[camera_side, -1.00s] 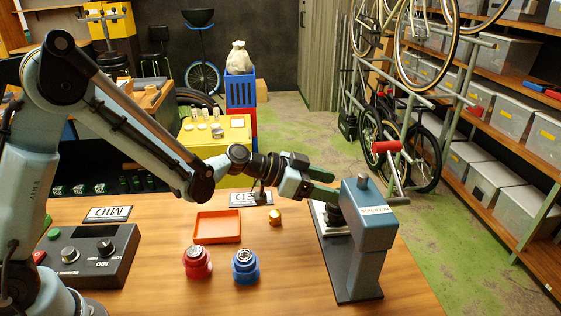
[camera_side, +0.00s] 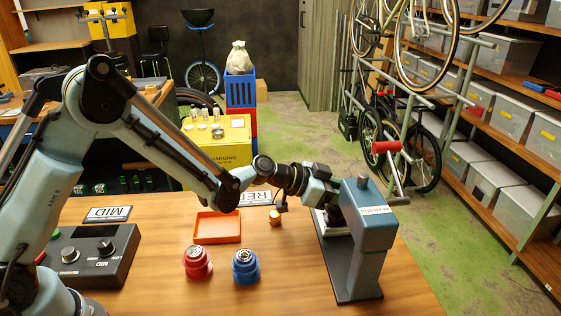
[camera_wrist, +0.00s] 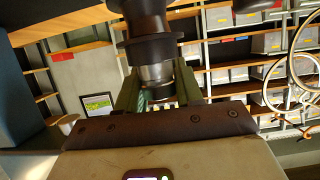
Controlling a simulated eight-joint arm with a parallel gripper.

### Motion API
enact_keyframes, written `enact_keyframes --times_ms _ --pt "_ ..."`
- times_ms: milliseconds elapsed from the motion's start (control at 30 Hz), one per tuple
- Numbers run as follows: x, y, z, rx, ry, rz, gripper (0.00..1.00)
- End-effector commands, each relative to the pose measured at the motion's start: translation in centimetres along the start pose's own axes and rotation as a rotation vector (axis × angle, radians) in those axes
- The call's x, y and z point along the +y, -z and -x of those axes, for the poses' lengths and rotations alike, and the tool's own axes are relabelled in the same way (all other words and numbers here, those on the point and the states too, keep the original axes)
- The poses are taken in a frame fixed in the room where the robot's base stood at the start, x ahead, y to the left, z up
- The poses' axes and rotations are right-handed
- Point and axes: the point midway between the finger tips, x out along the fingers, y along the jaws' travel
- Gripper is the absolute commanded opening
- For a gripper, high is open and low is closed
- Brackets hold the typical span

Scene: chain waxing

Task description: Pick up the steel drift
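My gripper (camera_wrist: 158,90) reaches to the press (camera_side: 368,225), and its fingertips are largely hidden behind the press head in the side view. In the wrist view its two green fingers are apart, on either side of a shiny steel cylinder (camera_wrist: 157,74) with a dark flanged collar above it. I cannot tell whether the fingers touch it, or whether this cylinder is the steel drift.
An orange tray (camera_side: 217,238), a small brass piece (camera_side: 275,217), a red jar (camera_side: 197,262) and a blue jar (camera_side: 245,266) stand left of the press. A control box (camera_side: 92,258) sits farther left. The wooden front between jars and press is clear.

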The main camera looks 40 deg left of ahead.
Motion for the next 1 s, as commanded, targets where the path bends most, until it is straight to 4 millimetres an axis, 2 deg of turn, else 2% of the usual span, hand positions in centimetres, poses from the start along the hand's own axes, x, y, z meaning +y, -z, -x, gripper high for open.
enact_keyframes --times_ms 33,167,467,767,867,1000 --pt "0.0 0.0 0.0 0.0 0.0 0.0 0.2" --pt "0.0 0.0 0.0 0.0 0.0 0.0 0.0" --pt "0.0 0.2 0.1 0.001 0.0 0.0 0.0" --pt "0.0 2.1 0.9 0.001 0.0 0.0 0.0" --pt "0.0 3.4 1.4 0.0 -0.001 0.0 0.0" --pt "-0.1 2.1 4.2 0.001 0.003 0.003 0.0"
